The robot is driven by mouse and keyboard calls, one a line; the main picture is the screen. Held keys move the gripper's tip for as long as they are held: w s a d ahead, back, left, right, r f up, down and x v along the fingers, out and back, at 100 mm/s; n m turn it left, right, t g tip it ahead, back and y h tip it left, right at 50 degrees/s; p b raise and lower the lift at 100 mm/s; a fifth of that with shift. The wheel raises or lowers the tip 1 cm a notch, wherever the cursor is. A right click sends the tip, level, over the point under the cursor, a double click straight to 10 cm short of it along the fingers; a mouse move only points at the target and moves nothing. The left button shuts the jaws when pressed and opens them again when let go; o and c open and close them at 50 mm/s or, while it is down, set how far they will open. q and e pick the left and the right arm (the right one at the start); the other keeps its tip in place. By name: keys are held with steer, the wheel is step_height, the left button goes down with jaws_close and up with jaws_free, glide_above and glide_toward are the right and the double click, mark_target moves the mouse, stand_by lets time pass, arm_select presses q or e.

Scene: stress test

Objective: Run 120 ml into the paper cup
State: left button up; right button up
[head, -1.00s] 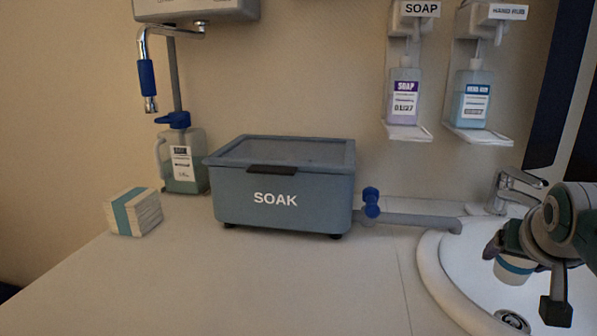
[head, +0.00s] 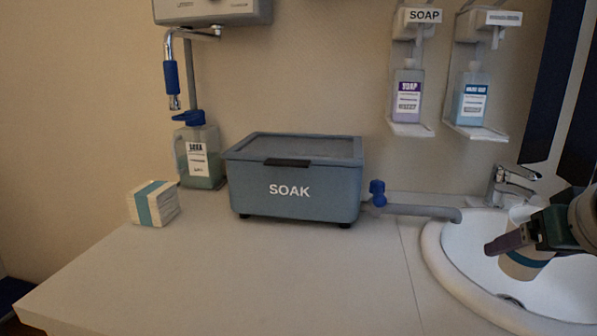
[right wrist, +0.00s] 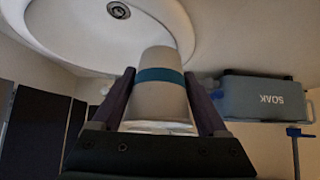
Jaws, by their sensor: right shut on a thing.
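The paper cup (head: 519,270), white with a teal band, is over the sink (head: 435,245) at the right of the head view. My right gripper (head: 514,242) is shut on it. In the right wrist view the cup (right wrist: 160,104) sits between both fingers, its wider end towards the gripper's palm side of the picture. Its inside is hidden. My left gripper is not in view. A chrome faucet (head: 503,188) stands behind the cup. A wall unit (head: 212,10) at upper left has a chrome spout with a blue sleeve (head: 171,78).
A grey SOAK tank (head: 295,190) with a blue valve (head: 377,190) and a pipe (head: 430,211) reaches the sink's edge. A blue-capped jug (head: 197,160) and a banded paper stack (head: 153,204) stand left. Soap (head: 407,95) and another bottle (head: 471,98) hang above. The front counter is clear.

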steer(key=s+a+r+n+g+y, duration=0.1)
steer(key=s+a+r+n+y, duration=0.3)
steer(key=s+a+r+n, duration=0.2)
steer(key=s+a+r+n+g+y, duration=0.2)
steer(key=s+a+r+n+y, duration=0.3)
steer(key=s+r, duration=0.5)
step_height(320, 180, up, 3)
steer(key=a+n, duration=0.2)
steer(key=shift+a+n+g, duration=0.3)
steer(key=shift+a, duration=0.1)
steer(key=shift+s+r, duration=0.1)
step_height(320, 180, up, 45)
steer(key=p, duration=4.9)
